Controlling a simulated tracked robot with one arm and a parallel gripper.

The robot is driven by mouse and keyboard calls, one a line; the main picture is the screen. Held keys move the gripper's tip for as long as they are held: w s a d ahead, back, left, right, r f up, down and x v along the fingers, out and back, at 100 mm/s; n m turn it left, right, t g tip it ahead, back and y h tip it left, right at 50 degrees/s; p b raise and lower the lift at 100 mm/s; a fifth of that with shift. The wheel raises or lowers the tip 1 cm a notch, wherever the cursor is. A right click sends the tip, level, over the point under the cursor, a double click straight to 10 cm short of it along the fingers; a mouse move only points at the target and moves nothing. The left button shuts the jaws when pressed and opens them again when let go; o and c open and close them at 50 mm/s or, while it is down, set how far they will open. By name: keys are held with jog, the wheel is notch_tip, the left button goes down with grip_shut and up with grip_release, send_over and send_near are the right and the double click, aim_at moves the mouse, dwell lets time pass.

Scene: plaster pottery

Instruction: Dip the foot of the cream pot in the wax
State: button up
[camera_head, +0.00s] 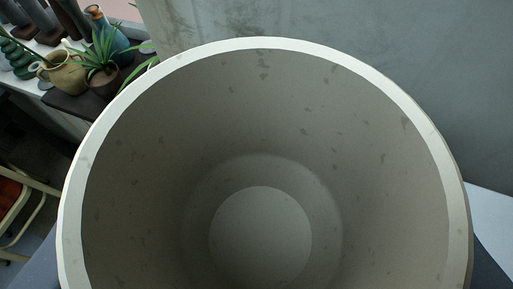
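A large, round, pale vessel with a cream-white rim (270,43) fills most of the head camera view. I look down into it; its inside is grey-beige with dark flecks, and a round flat bottom shows at lower centre. It looks empty, and its near edge runs out of the picture. It may be the cream pot, but I cannot tell for sure. Its foot is hidden from this angle. No wax is in view. My gripper is not in view, so whether it touches the vessel cannot be seen.
At upper left, a dark shelf or table holds a potted plant (101,72), a tan jug (63,73), a blue vase (112,42) and other pots. A chair (22,212) stands at left. A grey wall (400,70) is behind the vessel. A pale surface (494,215) shows at right.

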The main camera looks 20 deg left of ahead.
aim_at(285, 228)
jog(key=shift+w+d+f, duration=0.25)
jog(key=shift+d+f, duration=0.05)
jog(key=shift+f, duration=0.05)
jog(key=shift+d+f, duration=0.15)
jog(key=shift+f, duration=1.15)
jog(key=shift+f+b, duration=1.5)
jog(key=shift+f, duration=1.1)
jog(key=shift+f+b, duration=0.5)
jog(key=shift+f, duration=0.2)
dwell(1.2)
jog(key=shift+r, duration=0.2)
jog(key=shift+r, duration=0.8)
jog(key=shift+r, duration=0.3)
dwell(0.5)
